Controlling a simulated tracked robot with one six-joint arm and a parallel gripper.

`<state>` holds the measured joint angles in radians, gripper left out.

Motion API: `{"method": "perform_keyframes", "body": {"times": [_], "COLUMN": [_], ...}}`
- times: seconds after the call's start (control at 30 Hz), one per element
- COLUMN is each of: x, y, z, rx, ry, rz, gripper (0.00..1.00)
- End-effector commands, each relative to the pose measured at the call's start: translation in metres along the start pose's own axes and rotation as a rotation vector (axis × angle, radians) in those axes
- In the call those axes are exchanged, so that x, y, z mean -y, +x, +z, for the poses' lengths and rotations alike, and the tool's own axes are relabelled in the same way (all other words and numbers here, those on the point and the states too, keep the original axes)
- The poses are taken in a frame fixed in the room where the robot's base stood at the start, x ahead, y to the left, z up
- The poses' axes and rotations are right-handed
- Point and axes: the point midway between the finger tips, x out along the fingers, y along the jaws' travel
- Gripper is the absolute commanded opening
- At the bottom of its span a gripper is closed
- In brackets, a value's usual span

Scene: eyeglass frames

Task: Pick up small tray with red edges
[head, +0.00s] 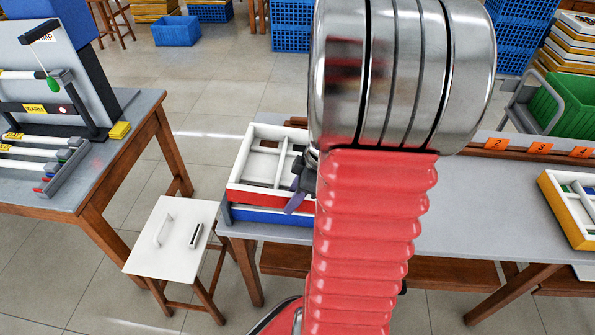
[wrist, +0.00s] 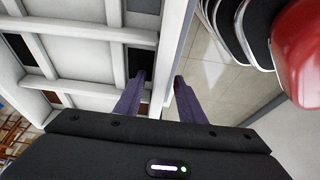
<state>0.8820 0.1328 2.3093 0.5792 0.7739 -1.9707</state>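The small tray with red edges (head: 262,196) is white inside with dividers. It sits on a blue-edged tray (head: 268,215) at the left end of the grey table. My gripper (head: 297,196) is at the tray's right side, partly hidden behind my arm. In the wrist view, the two purple fingers (wrist: 158,84) are open and apart. The tray's white side wall (wrist: 174,50) runs between them, with the left finger over a compartment and the right finger outside. I cannot tell whether either finger touches the wall.
A white stool (head: 172,235) stands left of the table. A workbench (head: 95,160) is farther left. A yellow-edged tray (head: 566,215) lies at the table's right, in front of a rail with orange number tags (head: 540,149). The table's middle right is clear.

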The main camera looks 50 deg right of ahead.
Motion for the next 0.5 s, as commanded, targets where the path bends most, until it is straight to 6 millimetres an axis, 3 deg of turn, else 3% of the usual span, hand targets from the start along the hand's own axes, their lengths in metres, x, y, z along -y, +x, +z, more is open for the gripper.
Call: {"method": "perform_keyframes", "body": {"times": [0.5], "x": [0.0000], "y": [-0.0003], "z": [-0.0003], "rx": [0.000], "ry": [-0.002], "rz": [0.000], "gripper": [0.34]}}
